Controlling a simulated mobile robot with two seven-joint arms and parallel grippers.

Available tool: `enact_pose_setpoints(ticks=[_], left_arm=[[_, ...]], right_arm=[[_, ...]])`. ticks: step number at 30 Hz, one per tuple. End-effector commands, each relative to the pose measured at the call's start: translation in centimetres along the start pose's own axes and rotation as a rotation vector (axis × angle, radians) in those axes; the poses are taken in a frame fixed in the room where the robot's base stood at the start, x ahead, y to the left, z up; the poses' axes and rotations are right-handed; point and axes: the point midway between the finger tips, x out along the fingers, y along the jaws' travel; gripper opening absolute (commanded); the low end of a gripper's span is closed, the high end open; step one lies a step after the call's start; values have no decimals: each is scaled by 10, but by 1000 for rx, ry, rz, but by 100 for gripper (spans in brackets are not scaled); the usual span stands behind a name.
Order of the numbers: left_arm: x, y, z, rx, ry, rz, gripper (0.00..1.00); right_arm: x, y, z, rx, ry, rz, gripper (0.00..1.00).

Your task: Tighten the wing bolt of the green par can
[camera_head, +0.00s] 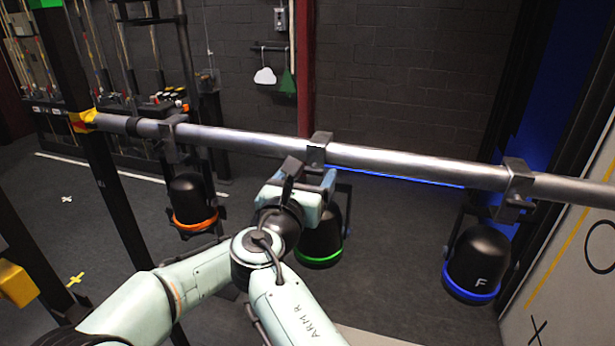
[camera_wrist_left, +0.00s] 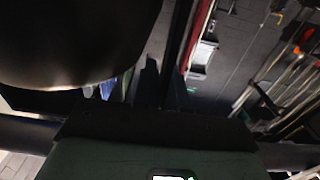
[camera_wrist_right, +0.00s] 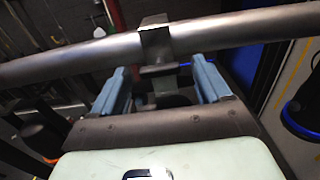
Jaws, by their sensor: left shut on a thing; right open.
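The green par can (camera_head: 322,233), black with a green ring, hangs from the pipe by its clamp (camera_head: 317,147). The clamp also shows in the right wrist view (camera_wrist_right: 156,42). My right gripper (camera_wrist_right: 162,86) is open, its blue fingers either side of the part under the clamp; I see no clear contact. The wing bolt is not clearly visible there. My left gripper (camera_wrist_left: 163,88) is shut on a dark bar, seemingly the can's yoke. A large black rounded body (camera_wrist_left: 75,35) fills that view's upper left. In the head view the arm covers much of the can's left side.
The steel pipe (camera_head: 415,160) runs across the view. An orange-ringed can (camera_head: 190,196) hangs to the left and a blue-ringed can (camera_head: 477,258) to the right. A dark post (camera_head: 82,120) stands at the left, a marked panel (camera_head: 570,270) at the right.

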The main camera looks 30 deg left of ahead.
Motion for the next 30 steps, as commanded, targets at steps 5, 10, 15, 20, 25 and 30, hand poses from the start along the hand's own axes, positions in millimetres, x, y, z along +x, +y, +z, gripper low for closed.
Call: enact_pose_setpoints(ticks=[5,10,15,20,25,30], left_arm=[[0,0,1,0,-1,1,0],[0,0,1,0,-1,1,0],[0,0,1,0,-1,1,0],[0,0,1,0,-1,1,0],[0,0,1,0,-1,1,0],[0,0,1,0,-2,1,0]], right_arm=[[1,0,0,0,0,1,77],[1,0,0,0,0,1,51],[0,0,0,0,0,1,20],[0,0,0,10,0,1,20],[0,0,0,59,-1,2,20],[0,1,1,162,-1,3,20]])
